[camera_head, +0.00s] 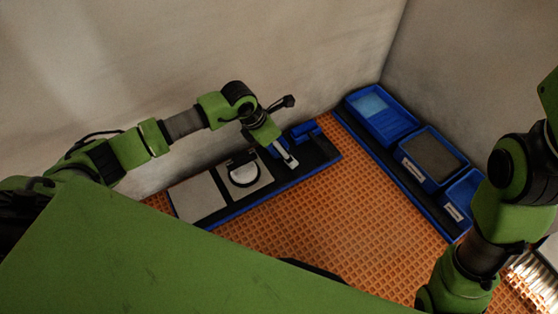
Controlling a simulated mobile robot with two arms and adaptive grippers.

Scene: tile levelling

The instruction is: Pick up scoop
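My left arm reaches in from the left, and my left gripper (289,160) points down over the right part of a black, blue-edged tray (320,163) by the back wall. Its fingers are too small to show whether they are open or shut. A blue object (304,132) lies just behind and right of the gripper, partly hidden by it; I cannot tell whether it is the scoop. No scoop is clearly recognisable elsewhere. My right arm stands at the right edge, and its gripper is not seen.
Two pale square tiles (198,198) lie on the tray's left part, one under a round, dark-rimmed tool (243,173). Blue bins (403,122) line the right wall, one holding grey material (434,156). The orange grid floor (340,215) between is clear.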

